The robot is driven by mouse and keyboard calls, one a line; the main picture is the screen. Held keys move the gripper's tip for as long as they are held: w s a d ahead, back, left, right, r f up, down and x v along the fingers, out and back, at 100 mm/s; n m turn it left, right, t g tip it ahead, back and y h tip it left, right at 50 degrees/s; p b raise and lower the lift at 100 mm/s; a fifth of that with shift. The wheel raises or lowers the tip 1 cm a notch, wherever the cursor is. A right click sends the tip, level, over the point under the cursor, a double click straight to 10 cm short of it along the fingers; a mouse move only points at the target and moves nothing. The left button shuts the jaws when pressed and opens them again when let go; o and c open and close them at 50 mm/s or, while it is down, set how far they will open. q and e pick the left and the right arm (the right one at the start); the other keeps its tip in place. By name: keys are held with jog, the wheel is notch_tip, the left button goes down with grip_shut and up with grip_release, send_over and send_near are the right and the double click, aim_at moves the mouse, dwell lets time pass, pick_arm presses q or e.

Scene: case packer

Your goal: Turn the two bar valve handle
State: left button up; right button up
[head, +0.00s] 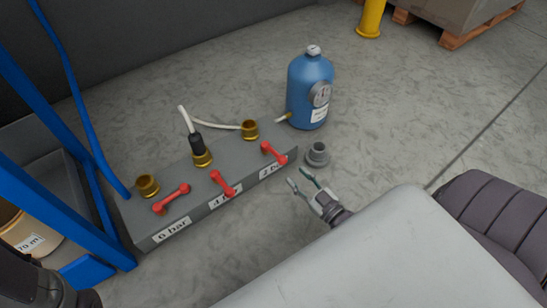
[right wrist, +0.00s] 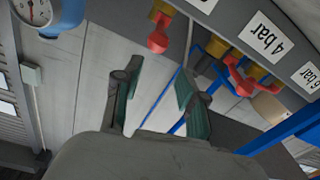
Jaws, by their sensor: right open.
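The two bar valve handle (head: 273,153) is the red handle at the right end of a grey manifold block (head: 130,222), above a white label partly readable as "2". What looks like the same red handle (right wrist: 158,36) shows at the top of the right wrist view. My right gripper (head: 298,179) is open and empty, just in front of the block's right end, apart from the handle. Its two fingers (right wrist: 155,92) are spread in the right wrist view, below the handle. My left gripper is not in view.
Two more red handles, the middle (head: 222,184) and the left (head: 171,198), sit on the block beside brass fittings (head: 250,130). A blue bottle with a gauge (head: 310,92) stands behind. A grey fitting (head: 318,154) lies right of the block. Blue posts (head: 60,160) stand left.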

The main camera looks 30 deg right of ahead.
aim_at(274, 151)
jog(key=w+b, duration=0.2)
jog(key=w, duration=0.2)
jog(key=w+f+b, duration=0.1)
jog(key=w+b, duration=0.2)
jog(key=w, duration=0.1)
jog(key=w+b, duration=0.2)
jog(key=w, duration=0.2)
jog(key=shift+w+a+f+b, duration=0.15)
jog(key=shift+w+f+b, duration=0.1)
jog(key=shift+f+b, duration=0.1)
jog(key=shift+w+r, duration=0.15)
jog(key=shift+w, duration=0.3)
grip_shut()
